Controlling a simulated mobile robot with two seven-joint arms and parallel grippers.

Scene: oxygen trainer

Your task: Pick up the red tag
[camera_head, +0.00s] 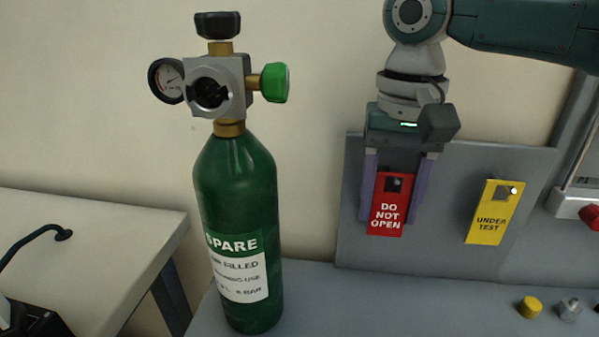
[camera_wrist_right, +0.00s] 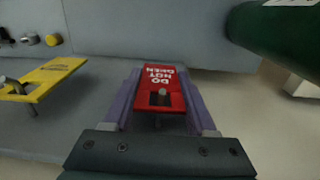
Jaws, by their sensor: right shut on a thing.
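The red tag (camera_head: 387,216) reads "DO NOT OPEN" and hangs at the grey board in the head view. My right gripper (camera_head: 391,205) points down over it, with its purple fingers on the tag's left and right edges. It is shut on the tag. In the right wrist view the red tag (camera_wrist_right: 160,95) lies between the two fingers of the right gripper (camera_wrist_right: 160,100), and a peg shows through the hole in the tag. My left gripper is not in view.
A yellow "UNDER TEST" tag (camera_head: 489,222) hangs on the grey board (camera_head: 445,235) to the right. A green "SPARE" cylinder (camera_head: 236,190) with gauge and valves stands to the left. A yellow cap (camera_head: 530,307) and a metal fitting (camera_head: 570,308) sit on the bench at front right.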

